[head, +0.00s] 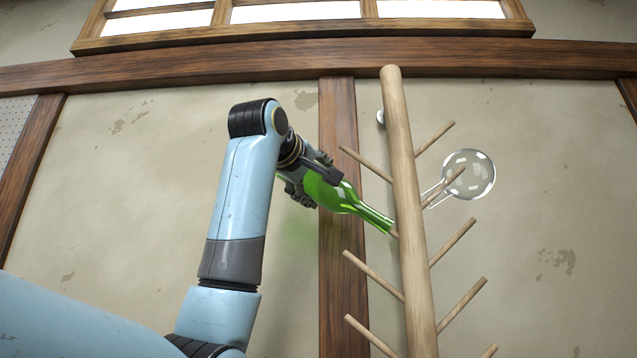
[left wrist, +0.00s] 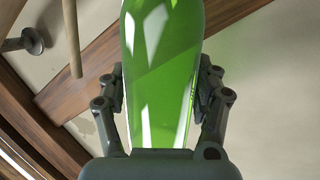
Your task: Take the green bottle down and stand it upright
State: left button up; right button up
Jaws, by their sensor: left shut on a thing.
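The green bottle (head: 345,200) is tilted, its neck pointing down and right to the wooden drying rack (head: 403,180). The tip of the neck is at the rack's post, near a peg; I cannot tell whether a peg is still inside it. My left gripper (head: 312,186) is shut on the bottle's body. In the left wrist view the green bottle (left wrist: 160,70) fills the middle, between the two fingers of my left gripper (left wrist: 162,95). My right gripper is not in view.
A clear round flask (head: 468,175) hangs neck-down on a peg right of the post. Several bare pegs stick out on both sides below. A wall with dark wooden beams (head: 340,120) stands behind. The space left of the rack, beyond my arm, looks free.

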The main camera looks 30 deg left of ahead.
pick_arm(q)
jog(key=shift+s+a+r, duration=0.45)
jog(key=shift+a+r, duration=0.15)
jog(key=shift+a, duration=0.1)
jog(key=shift+s+a+r+p, duration=0.25)
jog(key=shift+s+a+r, duration=0.05)
jog(key=shift+a+r, duration=0.2)
jog(key=shift+s+a+r+p, duration=0.2)
jog(key=shift+s+a+r, duration=0.1)
jog(key=shift+a+r, duration=0.2)
jog(key=s+a+r+p, duration=0.1)
jog(key=s+a+r, duration=0.2)
jog(key=a+r, duration=0.2)
jog(key=shift+s+a+r, duration=0.35)
jog(key=shift+a+r, duration=0.05)
dwell(0.6)
